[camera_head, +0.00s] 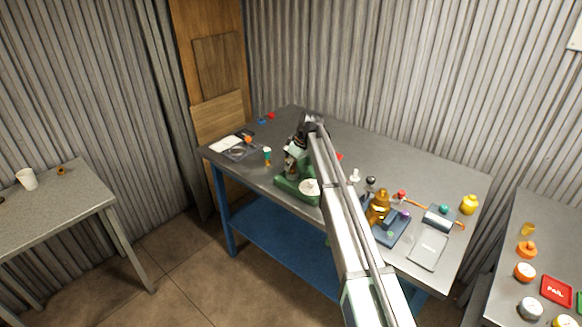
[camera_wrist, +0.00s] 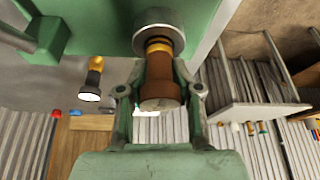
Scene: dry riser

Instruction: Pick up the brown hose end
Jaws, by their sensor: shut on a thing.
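The brown hose end (camera_wrist: 160,78) shows in the wrist view as a short brown cylinder with a yellow-orange band, lined up with a silver ring fitting (camera_wrist: 158,38) on a green body. The two fingers of my gripper (camera_wrist: 159,92) are on either side of it, shut on it. Whether the hose end still touches the silver ring is hard to tell. In the head view my gripper (camera_head: 308,122) is at the top of the green apparatus (camera_head: 297,188) on the grey table; the arm hides part of it, and the hose end cannot be made out there.
On the table (camera_head: 440,180), a brass-coloured device (camera_head: 379,207), a grey tray (camera_head: 428,250) and a yellow pot (camera_head: 468,204) stand to the right. The table's back is mostly clear.

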